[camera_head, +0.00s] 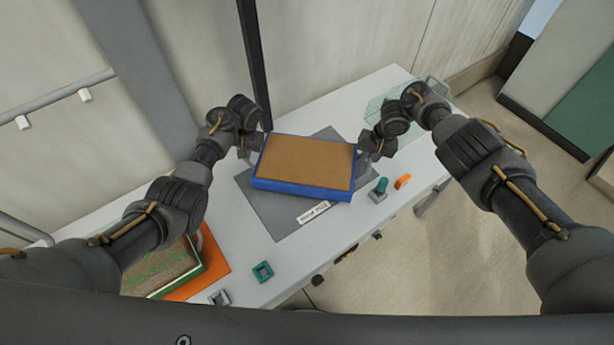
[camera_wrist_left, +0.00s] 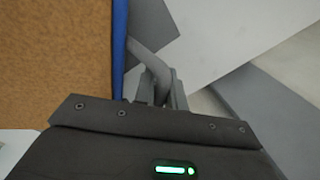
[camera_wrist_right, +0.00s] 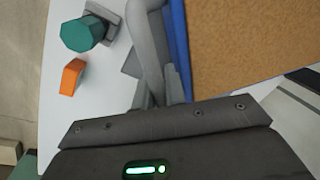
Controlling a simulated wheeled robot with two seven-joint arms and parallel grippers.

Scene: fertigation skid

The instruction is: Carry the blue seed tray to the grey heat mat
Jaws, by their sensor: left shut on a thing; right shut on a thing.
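The blue seed tray (camera_head: 304,188), filled with brown soil, is over the grey heat mat (camera_head: 272,215), which carries a white label at its front edge. I cannot tell whether the tray touches the mat. My left gripper (camera_head: 256,146) is shut on the tray's left handle (camera_wrist_left: 150,62). My right gripper (camera_head: 364,152) is shut on the tray's right handle (camera_wrist_right: 148,45). The tray's blue rim shows in the left wrist view (camera_wrist_left: 119,50) and the right wrist view (camera_wrist_right: 178,45). The tray looks about level.
A green-edged tray (camera_head: 165,270) lies on an orange mat (camera_head: 213,265) at the table's left. A teal square ring (camera_head: 263,271) and grey ring (camera_head: 219,297) lie near the front edge. A teal knob (camera_head: 381,186) and orange piece (camera_head: 403,181) are right of the tray. A wire basket (camera_head: 390,100) stands behind.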

